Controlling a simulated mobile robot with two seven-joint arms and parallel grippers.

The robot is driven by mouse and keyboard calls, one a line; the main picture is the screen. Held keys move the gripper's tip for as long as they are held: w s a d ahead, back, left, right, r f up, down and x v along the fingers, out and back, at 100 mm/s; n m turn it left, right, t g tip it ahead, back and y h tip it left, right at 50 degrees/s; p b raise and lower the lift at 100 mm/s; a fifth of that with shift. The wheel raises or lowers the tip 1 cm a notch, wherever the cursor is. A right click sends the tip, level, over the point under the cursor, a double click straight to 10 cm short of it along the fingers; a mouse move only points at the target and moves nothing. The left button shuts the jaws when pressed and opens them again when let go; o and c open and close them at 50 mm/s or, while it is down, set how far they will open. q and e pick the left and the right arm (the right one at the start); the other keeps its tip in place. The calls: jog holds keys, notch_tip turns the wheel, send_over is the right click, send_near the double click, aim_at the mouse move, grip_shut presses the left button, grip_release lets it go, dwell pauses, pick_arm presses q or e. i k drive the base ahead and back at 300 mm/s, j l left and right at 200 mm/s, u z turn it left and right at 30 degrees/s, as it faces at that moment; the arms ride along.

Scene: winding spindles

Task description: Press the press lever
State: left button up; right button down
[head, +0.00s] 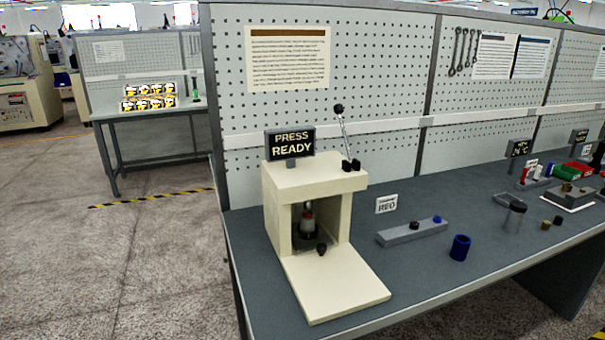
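The press (317,185) is a cream box with an open front and a flat plate sticking out towards me, at the left end of the workbench. Its press lever (344,133) is a thin metal rod with a black ball knob, rising from the right of the press top and leaning slightly left. A black sign (291,142) on the press reads "PRESS READY". Neither of my grippers is in view.
On the workbench (270,285), right of the press, are a grey block (411,232) with small knobs, a blue cylinder (460,248) and a grey cylinder (514,217). A perforated panel (380,70) stands behind. Open floor (150,260) lies to the left.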

aim_at(338, 108)
jog(key=i+j+z, duration=0.1)
jog(key=z, duration=0.6)
jog(key=i+j+z, duration=0.1)
jog(key=j+z, duration=0.15)
jog(key=j, duration=0.2)
jog(key=j+z, duration=0.2)
jog(key=j, duration=0.25)
jog(key=j+z, duration=0.15)
jog(key=j, duration=0.8)
jog(key=i, duration=0.05)
